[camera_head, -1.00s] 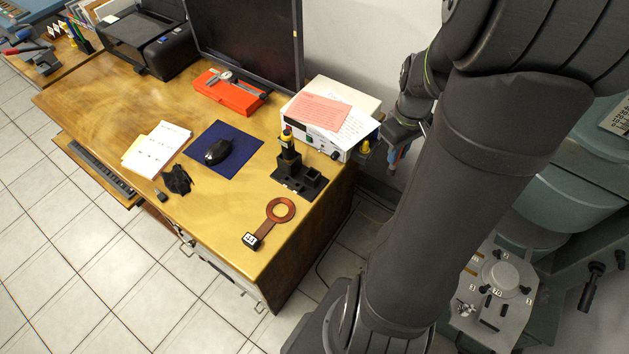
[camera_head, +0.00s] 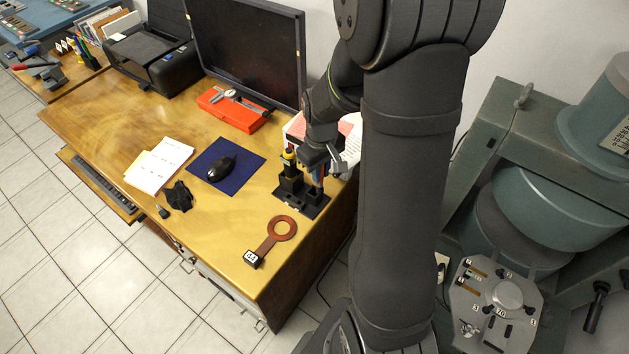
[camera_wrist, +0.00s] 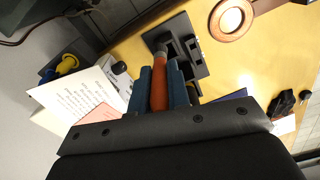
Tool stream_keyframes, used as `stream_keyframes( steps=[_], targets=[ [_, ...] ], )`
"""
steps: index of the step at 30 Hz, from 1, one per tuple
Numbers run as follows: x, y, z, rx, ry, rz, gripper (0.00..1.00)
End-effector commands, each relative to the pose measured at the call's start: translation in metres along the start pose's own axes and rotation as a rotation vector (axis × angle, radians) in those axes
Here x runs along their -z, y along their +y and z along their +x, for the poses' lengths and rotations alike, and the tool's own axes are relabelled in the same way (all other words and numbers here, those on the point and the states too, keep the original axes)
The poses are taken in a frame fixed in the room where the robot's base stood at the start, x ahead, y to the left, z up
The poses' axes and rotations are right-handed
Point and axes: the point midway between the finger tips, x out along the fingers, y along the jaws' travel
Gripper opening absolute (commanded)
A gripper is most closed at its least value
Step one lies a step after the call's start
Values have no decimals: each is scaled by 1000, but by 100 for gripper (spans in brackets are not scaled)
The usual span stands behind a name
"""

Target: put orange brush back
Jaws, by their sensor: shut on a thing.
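The orange brush (camera_wrist: 159,85) is held between the blue fingers of my gripper (camera_wrist: 161,82) in the wrist view. Its grey end points toward the black holder (camera_wrist: 203,70). In the head view my gripper (camera_head: 317,170) is over the right part of the black holder (camera_head: 290,199), beside the white box. The holder has a tall part on the left with a yellow-and-black tool (camera_head: 289,156) standing in it. I cannot tell whether the brush's lower end is inside a slot or just above it.
A copper ring with a handle (camera_head: 281,229) lies in front of the holder. A white box with papers (camera_head: 351,130) stands behind my gripper. A black mouse (camera_head: 221,168) sits on a blue mat (camera_head: 238,183) to the left. A monitor (camera_head: 250,50) stands at the back.

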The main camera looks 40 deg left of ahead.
Motion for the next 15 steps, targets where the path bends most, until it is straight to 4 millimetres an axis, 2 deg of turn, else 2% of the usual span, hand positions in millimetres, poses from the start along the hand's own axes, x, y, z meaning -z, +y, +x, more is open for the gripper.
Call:
stream_keyframes(
  steps=[3, 8, 15],
  targets=[
    [11, -7, 8, 0, 0, -1, 0],
    [14, -9, 14, 0, -1, 0, 0],
    [13, -9, 45, 2, -3, 0, 0]
  ],
)
